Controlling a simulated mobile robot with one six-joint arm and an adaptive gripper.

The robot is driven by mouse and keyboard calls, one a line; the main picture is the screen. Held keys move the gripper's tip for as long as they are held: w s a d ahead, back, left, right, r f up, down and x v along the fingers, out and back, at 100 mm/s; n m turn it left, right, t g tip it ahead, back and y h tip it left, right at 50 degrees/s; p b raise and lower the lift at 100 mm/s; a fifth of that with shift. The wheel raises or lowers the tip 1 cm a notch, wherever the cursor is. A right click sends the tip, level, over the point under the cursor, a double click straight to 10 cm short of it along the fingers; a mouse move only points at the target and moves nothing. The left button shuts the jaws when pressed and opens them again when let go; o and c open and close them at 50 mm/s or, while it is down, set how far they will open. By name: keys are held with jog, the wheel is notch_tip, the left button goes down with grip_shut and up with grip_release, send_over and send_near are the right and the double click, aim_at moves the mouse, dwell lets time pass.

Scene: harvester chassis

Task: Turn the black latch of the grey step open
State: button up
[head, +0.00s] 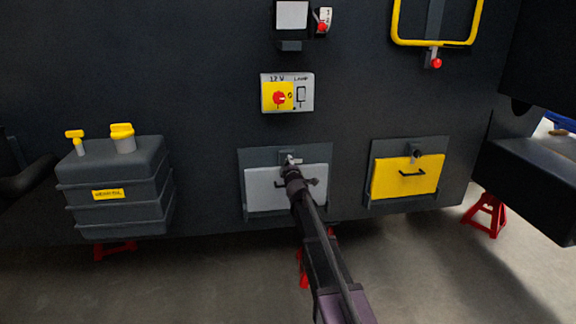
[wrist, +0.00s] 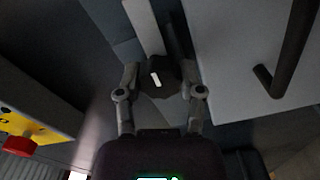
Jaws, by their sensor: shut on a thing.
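The grey step (head: 262,190) is a light grey panel with a black bar handle, set in a dark frame low on the chassis wall. Its face also fills the upper right of the wrist view (wrist: 232,45). My gripper (head: 291,166) is at the step's top edge and hides most of the latch in the head view. In the wrist view, the black latch (wrist: 170,77), with a short white mark, sits between the two fingers of my gripper (wrist: 160,82). The fingers are shut on it. The latch's exact angle is hard to read.
A yellow step (head: 390,183) with its own black latch (head: 417,154) is to the right. A switch panel with a red knob (head: 279,97) is above. A dark tank (head: 118,185) stands left. The step's black handle (wrist: 293,50) is close to my gripper.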

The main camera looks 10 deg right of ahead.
jog(key=shift+w+n, duration=0.15)
jog(key=shift+n, duration=0.35)
jog(key=o, duration=1.2)
jog(key=shift+c, duration=0.2)
jog(key=s, duration=1.2)
